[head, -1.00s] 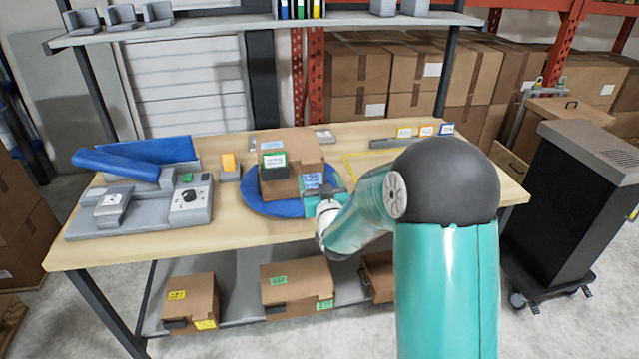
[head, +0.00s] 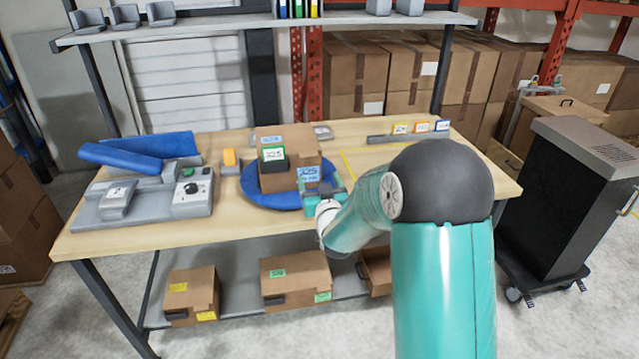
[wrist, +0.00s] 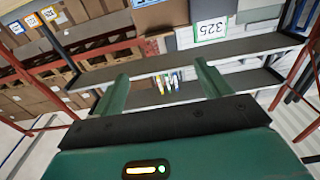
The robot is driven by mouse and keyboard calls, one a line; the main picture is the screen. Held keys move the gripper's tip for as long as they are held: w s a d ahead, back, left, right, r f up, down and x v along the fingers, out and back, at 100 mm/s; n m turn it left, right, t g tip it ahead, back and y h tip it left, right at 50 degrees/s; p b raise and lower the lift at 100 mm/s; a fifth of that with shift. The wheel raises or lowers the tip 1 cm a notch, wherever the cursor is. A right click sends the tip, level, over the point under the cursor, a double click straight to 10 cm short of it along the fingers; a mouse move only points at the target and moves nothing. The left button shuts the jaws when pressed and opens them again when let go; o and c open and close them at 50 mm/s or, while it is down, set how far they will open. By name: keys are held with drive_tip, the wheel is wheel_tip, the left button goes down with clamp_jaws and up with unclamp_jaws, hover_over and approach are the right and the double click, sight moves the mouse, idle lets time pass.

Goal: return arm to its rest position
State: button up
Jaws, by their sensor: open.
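My gripper (head: 323,197) is teal and hangs over the front right of a blue round turntable (head: 262,200), close in front of a brown cardboard box (head: 278,178). In the wrist view its two green fingers (wrist: 160,85) are spread apart with nothing between them. The box stands on the turntable and bears a green-edged label reading 325 (head: 273,155) and a blue label (head: 308,174). The green-edged 325 label also shows at the top of the wrist view (wrist: 210,29). My arm covers part of the table's right side.
A grey device with a dial (head: 190,195) and a blue roll (head: 120,157) are on the table's left. A small orange-topped block (head: 229,158) stands beside the turntable. Tags (head: 422,127) line the back right. Boxes (head: 295,280) sit on the lower shelf. A black cabinet (head: 565,210) stands right.

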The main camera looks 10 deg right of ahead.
drive_tip(key=shift+r, duration=0.1)
drive_tip(key=s+r+g, duration=0.5)
drive_tip(key=s, duration=0.8)
drive_tip(key=s+r+g, duration=0.4)
drive_tip(key=s, duration=0.8)
drive_tip(key=s+g, duration=0.4)
drive_tip(key=s, duration=1.1)
drive_tip(key=shift+d+f, duration=0.15)
drive_tip(key=shift+f, duration=0.2)
